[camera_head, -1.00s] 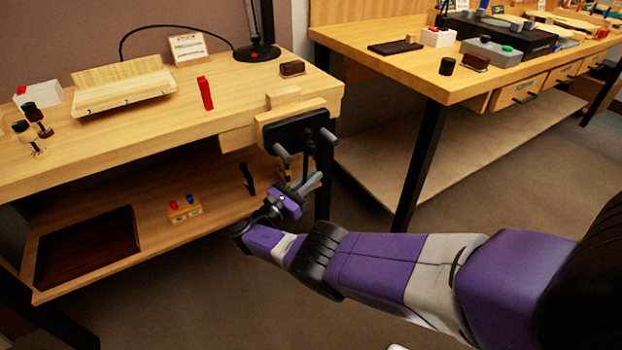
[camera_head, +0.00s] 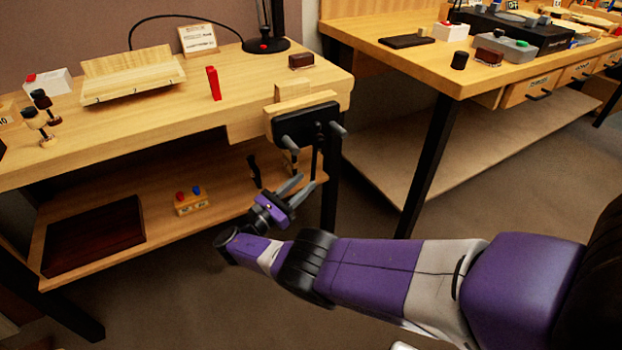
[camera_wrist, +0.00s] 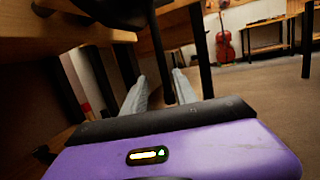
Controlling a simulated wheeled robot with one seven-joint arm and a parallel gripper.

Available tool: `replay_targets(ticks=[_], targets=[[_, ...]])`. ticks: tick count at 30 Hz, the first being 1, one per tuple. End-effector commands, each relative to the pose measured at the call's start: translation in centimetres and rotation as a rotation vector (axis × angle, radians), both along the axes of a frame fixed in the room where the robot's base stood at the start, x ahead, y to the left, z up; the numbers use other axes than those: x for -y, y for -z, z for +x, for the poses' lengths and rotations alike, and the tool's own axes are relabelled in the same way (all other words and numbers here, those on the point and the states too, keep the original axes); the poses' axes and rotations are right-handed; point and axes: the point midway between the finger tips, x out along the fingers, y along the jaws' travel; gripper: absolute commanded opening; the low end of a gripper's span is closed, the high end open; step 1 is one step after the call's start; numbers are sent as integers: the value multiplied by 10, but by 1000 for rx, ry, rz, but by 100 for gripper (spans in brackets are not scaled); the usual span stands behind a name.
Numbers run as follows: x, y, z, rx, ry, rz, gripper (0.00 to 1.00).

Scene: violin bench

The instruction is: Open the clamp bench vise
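The bench vise (camera_head: 305,122) is on the front right corner of the left bench, with a black front plate, two grey guide rods and a pale wooden jaw (camera_head: 291,104) behind it. A thin dark handle bar (camera_head: 314,160) hangs below the plate. My gripper (camera_head: 302,183) is below and slightly left of the vise, fingers apart and empty. In the wrist view the vise's dark underside (camera_wrist: 115,9) is at the top, and the bar (camera_wrist: 160,55) appears between my two grey fingers (camera_wrist: 161,84), ahead of them. I cannot tell the exact gap between the jaws.
The left bench (camera_head: 130,125) holds a red block (camera_head: 213,83) and a lamp base (camera_head: 265,45). Its lower shelf (camera_head: 155,220) has a dark board (camera_head: 94,235) and a small button block (camera_head: 191,203). A bench leg (camera_head: 329,185) stands just right of the bar. Open floor lies in front.

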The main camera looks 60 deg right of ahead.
Motion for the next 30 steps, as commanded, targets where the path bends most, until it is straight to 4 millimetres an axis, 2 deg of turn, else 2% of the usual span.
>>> replay_targets(ticks=[5,23,26,29,30], targets=[[-9,2,3,0,0,0,34],[-10,4,2,1,-2,4,34],[-15,21,0,13,-22,39,34],[-29,59,-5,51,-70,125,34],[-37,81,-8,73,-96,176,34]])
